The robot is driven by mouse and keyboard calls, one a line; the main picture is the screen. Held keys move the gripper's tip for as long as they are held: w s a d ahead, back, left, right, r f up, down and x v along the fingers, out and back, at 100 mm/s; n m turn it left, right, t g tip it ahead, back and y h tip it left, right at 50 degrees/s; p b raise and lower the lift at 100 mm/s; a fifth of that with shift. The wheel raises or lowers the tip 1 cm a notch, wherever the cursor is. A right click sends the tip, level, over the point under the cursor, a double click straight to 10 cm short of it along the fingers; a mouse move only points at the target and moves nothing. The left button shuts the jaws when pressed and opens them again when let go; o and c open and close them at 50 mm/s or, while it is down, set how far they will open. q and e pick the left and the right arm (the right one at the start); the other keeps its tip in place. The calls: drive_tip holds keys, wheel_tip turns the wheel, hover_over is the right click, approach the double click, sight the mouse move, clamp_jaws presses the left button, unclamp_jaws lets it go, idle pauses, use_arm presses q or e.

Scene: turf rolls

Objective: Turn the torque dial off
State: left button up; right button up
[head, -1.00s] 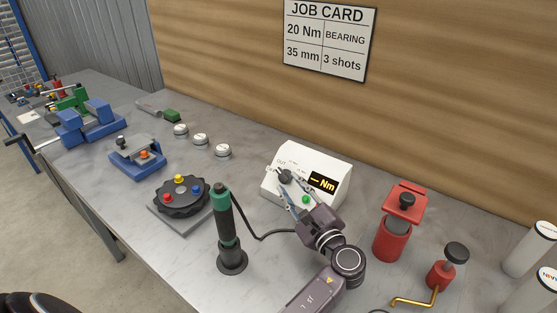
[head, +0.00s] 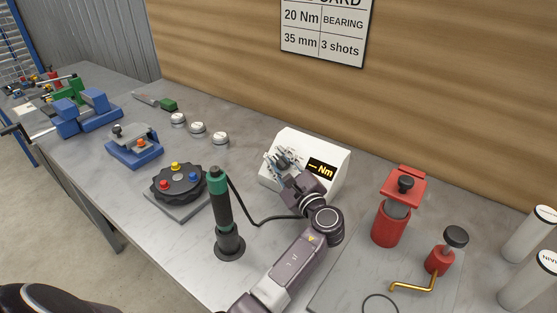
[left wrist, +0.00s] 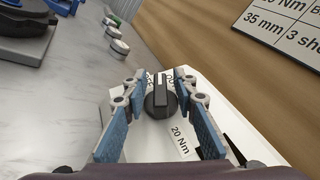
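The torque dial (left wrist: 160,98) is a black knob with a pale pointer line on the sloped face of a white controller box (head: 335,157). In the left wrist view the pointer line points up the picture, away from the "20 Nm" label. The box's display (head: 321,169) reads "— Nm". My left gripper (head: 277,160) is at the box; its fingers largely hide the dial in the head view. In the left wrist view its blue-padded fingers (left wrist: 160,74) stand on both sides of the dial, apart, with small gaps beside the knob. My right gripper is out of view.
A green-handled driver (head: 220,205) stands upright near my left arm, its cable running towards the box. A round black fixture (head: 177,185) with coloured knobs is to the left. A red press (head: 392,220) is to the right. The job card (head: 322,35) hangs behind.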

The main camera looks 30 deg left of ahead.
sight(278, 159)
use_arm(q)
clamp_jaws()
drive_tip(key=n+g, duration=0.2)
drive_tip(key=g, duration=0.1)
drive_tip(key=shift+r+n, duration=0.15)
drive_tip(key=shift+n, duration=0.15)
drive_tip(key=shift+s+f+n+g+p, duration=0.1)
drive_tip(key=shift+f+n+g+p, duration=0.1)
drive_tip(key=shift+n+g, duration=0.35)
drive_tip(key=shift+f+n+g+p, duration=0.1)
drive_tip(key=shift+n+g+p, duration=0.2)
drive_tip(key=shift+g, duration=0.45)
drive_tip(key=shift+o, duration=1.1)
unclamp_jaws()
wheel_tip(278, 159, up, 10)
drive_tip(key=shift+r, duration=0.1)
